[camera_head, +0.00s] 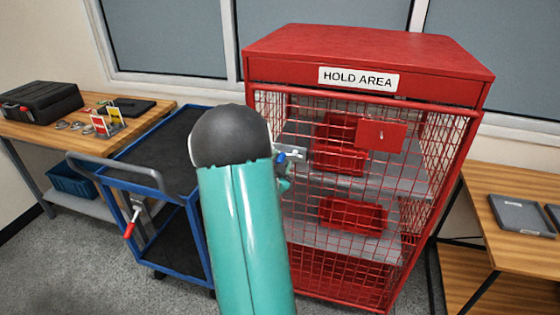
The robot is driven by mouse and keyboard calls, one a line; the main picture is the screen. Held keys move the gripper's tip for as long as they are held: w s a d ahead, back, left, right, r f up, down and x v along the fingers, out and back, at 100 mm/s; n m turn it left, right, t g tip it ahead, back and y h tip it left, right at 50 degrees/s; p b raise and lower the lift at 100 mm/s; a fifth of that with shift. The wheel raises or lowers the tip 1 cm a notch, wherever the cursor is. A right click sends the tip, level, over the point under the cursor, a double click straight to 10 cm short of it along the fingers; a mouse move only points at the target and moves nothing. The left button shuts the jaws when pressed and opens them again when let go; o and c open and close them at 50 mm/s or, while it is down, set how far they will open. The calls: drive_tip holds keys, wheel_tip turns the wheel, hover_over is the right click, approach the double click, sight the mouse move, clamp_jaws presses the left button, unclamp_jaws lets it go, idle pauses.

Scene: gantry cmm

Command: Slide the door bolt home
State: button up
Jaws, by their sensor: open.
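The red mesh cage (370,68) labelled "HOLD AREA" stands right of centre, with its mesh door (345,235) facing me. A small silver bolt (293,153) shows near the upper left edge of the door, just right of my arm. A small blue part sits at its left end; I cannot tell whether it belongs to the bolt. My teal arm with its black joint covers the area left of the bolt. Only a small teal piece of my gripper (285,180) shows, just below the bolt. Its fingers are mostly hidden, and contact with the bolt cannot be made out.
Red bins (352,214) sit on grey shelves inside the cage. A red plate (381,135) is on the door's upper part. A blue cart (150,172) stands close on the left, beside a wooden bench (65,125). Another wooden table (500,178) is at right.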

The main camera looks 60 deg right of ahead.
drive_tip(key=shift+w+d, duration=0.2)
drive_tip(key=shift+d, duration=0.25)
clamp_jaws()
drive_tip(key=shift+w+a, duration=0.25)
drive_tip(key=shift+w, duration=1.1)
drive_tip(key=shift+w+a, duration=0.2)
drive_tip(key=shift+w, duration=1.1)
